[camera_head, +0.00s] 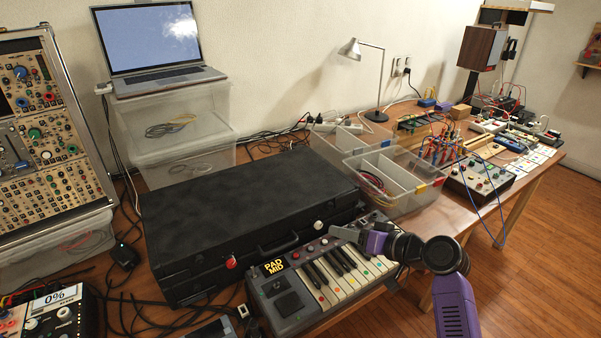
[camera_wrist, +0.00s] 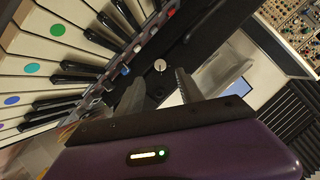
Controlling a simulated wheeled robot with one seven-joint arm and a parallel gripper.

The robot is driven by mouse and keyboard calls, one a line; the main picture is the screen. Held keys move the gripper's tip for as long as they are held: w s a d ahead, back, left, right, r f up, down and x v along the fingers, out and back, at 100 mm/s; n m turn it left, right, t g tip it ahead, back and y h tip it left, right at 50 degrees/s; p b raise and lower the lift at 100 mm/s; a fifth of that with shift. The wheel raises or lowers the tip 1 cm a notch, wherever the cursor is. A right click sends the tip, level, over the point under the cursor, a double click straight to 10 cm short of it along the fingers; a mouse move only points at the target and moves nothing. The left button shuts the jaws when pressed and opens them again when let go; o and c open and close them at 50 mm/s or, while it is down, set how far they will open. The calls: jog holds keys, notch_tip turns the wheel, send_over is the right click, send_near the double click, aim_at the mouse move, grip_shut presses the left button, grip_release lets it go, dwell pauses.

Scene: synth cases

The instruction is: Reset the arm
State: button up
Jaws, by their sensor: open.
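My gripper (camera_head: 345,234) is at the end of my purple arm, above the back right part of a small keyboard (camera_head: 328,268) labelled PAD MID. It also shows in the wrist view (camera_wrist: 158,88), with its two grey fingers apart and nothing between them. Beyond the fingers in the wrist view is a pale round knob (camera_wrist: 160,65). The fingers point toward the front of the black case (camera_head: 240,215). I cannot tell how far the fingertips are from the keyboard or case.
A laptop (camera_head: 155,80) stands on stacked clear bins (camera_head: 185,150). A modular rack (camera_head: 90,190) stands at the left. A divided clear bin (camera_head: 410,203), a desk lamp (camera_head: 381,85) and wired electronics fill the right of the table. The wooden floor (camera_head: 560,240) at right is clear.

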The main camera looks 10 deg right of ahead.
jog(key=w+d+r+m+t+h, duration=0.2)
jog(key=d+r+t+h, duration=0.1)
jog(key=d+r, duration=0.15)
jog(key=s+d+f+m+t+h, duration=0.2)
jog(key=s+f+h, duration=0.15)
jog(key=s, duration=0.35)
jog(key=s+a+n, duration=0.1)
jog(key=s+a, duration=0.2)
jog(key=s, duration=1.1)
jog(key=s+a+n+g, duration=0.1)
jog(key=s+a, duration=0.3)
jog(key=s, duration=1.1)
jog(key=s+a+n, duration=0.3)
jog(key=s+a, duration=0.1)
jog(key=s, duration=1.1)
jog(key=shift+r+g, duration=0.35)
jog(key=shift+g, duration=0.05)
jog(key=shift+h, duration=0.25)
